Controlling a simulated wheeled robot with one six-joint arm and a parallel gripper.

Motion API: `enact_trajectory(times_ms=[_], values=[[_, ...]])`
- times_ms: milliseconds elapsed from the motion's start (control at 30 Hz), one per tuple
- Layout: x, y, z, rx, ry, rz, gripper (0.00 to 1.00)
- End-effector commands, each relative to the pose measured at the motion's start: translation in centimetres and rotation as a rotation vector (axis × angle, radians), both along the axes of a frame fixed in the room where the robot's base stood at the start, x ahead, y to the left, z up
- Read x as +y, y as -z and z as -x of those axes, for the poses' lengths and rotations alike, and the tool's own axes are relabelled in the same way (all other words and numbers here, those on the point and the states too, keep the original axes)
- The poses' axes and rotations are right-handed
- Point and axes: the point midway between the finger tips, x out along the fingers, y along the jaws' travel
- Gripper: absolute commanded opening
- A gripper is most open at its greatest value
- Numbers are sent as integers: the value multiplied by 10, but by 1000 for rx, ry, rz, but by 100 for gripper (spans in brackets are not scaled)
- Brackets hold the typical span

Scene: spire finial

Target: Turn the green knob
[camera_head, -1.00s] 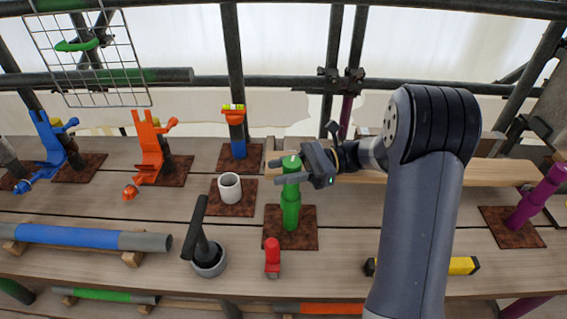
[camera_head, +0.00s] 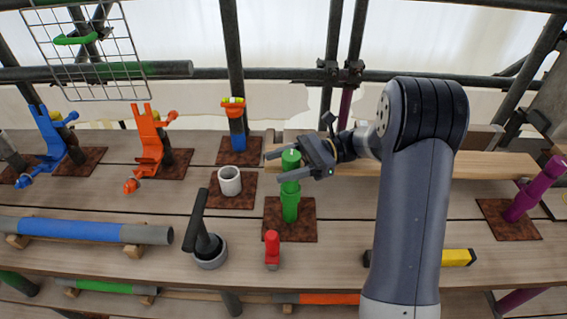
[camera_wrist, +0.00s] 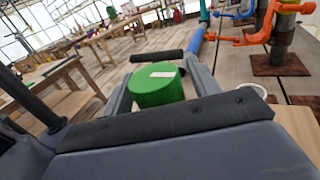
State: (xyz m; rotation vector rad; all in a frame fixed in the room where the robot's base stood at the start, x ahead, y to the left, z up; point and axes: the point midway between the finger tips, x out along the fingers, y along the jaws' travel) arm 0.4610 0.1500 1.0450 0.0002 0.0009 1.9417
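The green knob (camera_head: 291,160) is the upper end of an upright green post (camera_head: 290,203) on a rusty square plate (camera_head: 305,231). My gripper (camera_head: 289,160) is at the height of the knob, reaching in from the right with its fingers around the knob's top. In the wrist view the green knob (camera_wrist: 156,86), with a pale mark on top, sits between my two fingers (camera_wrist: 160,88). A gap seems to show between the fingers and the knob, so the gripper looks open. Contact cannot be told for certain.
A red-topped piece (camera_head: 272,248) and a black-handled tool (camera_head: 206,240) stand in front. A white cup (camera_head: 229,181) stands left of the post. A wooden plank (camera_head: 490,170) lies behind my arm. A yellow bar (camera_head: 457,258) lies at front right.

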Motion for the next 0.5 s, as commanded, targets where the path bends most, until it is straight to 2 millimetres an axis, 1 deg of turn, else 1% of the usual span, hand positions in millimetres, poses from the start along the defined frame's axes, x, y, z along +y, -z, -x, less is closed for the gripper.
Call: enact_trajectory(times_ms=[300,433,500], values=[[-3,0,-1,-1,1,0,59],[-16,1,-7,-2,3,-2,59],[-29,1,-12,-2,5,-1,59]])
